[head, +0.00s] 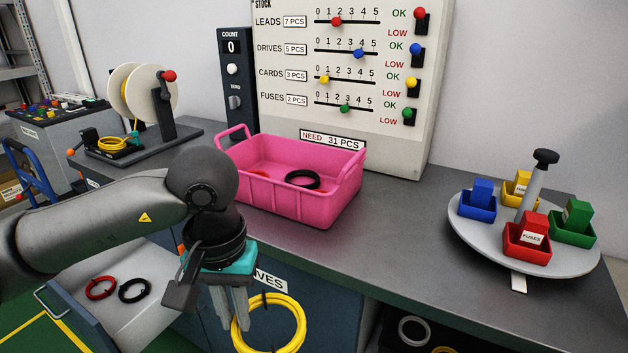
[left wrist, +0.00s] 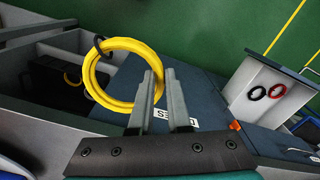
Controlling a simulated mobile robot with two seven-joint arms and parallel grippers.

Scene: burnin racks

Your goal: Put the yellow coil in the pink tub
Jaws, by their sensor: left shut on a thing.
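The yellow coil (head: 302,325) hangs from my left gripper (head: 234,318), whose fingers are shut on its side. It is below the bench top, in front of the blue cabinet. In the left wrist view, the coil (left wrist: 117,104) shows as a ring with a dark tie, at the fingertips. The pink tub (head: 290,204) stands on the bench, above and behind the gripper. A black coil (head: 303,180) lies in it, with a bit of something red at its left. My right gripper is not in view.
A turntable (head: 470,222) with small coloured bins stands at the right. A spool stand (head: 163,132) is at the left. An open drawer (head: 75,292) holds red and black coils. Further coils lie in a lower compartment. The bench between tub and turntable is clear.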

